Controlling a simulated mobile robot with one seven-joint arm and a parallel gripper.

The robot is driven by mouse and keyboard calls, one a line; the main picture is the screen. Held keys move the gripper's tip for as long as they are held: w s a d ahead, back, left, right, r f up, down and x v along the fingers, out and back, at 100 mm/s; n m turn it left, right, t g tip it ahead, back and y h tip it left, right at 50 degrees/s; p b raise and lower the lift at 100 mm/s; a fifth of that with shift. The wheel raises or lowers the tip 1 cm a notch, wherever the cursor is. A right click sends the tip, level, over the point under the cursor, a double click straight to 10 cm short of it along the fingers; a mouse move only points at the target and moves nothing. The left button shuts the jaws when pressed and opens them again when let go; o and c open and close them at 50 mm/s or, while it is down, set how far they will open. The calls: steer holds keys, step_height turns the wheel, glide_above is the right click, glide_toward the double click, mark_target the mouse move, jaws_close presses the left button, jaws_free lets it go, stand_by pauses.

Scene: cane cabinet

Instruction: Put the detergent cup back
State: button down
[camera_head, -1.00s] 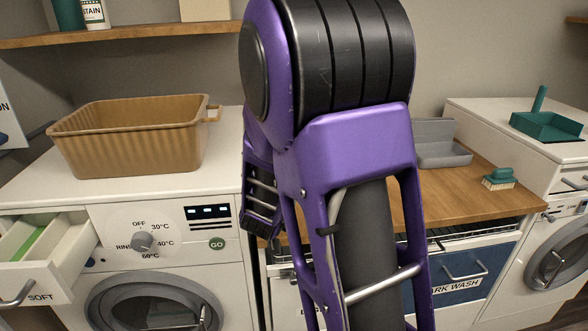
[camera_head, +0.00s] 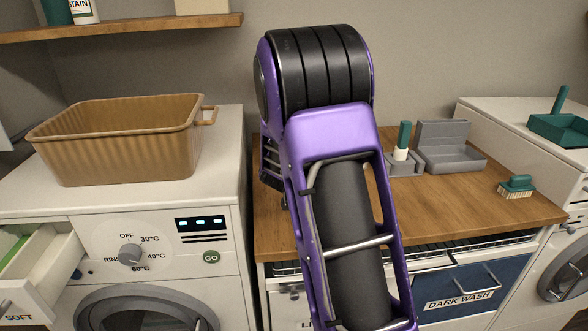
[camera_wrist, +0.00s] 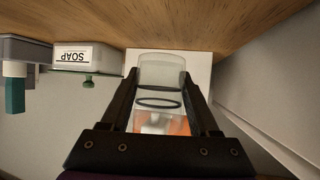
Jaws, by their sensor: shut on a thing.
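In the wrist view my gripper (camera_wrist: 160,76) is shut on a clear, see-through cup (camera_wrist: 162,70), with one black finger on each side. A dark ring and an orange and white patch show below it between the fingers; I cannot tell whether they belong to the cup. A white block or panel (camera_wrist: 200,72) is close behind the cup, near the wooden counter (camera_wrist: 240,22); I cannot tell whether they touch. In the head view my arm hides the gripper and the cup.
A soap box (camera_wrist: 88,57) and a grey holder with a teal item stand to the left in the wrist view. In the head view the wooden counter holds a grey tray (camera_head: 445,150), a green-and-white item (camera_head: 403,142) and a brush (camera_head: 517,186). A tan basket (camera_head: 120,140) and open drawer (camera_head: 50,265) are left.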

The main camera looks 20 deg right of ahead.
steer(key=w+d, duration=0.2)
steer(key=w, duration=0.1)
steer(key=w+d, duration=0.1)
steer(key=w, duration=0.1)
steer(key=shift+w, duration=0.1)
steer(key=shift+w+f+b, duration=0.15)
steer(key=shift+f+b, duration=0.3)
steer(key=shift+f, duration=1.25)
steer(key=shift+f, duration=0.1)
steer(key=shift+d+f, duration=0.1)
steer(key=shift+f, duration=0.05)
steer(key=shift+c, duration=0.6)
jaws_free()
steer(key=shift+r, duration=0.2)
steer(key=shift+r, duration=0.15)
steer(key=p+v, duration=0.1)
steer(key=v, duration=1.1)
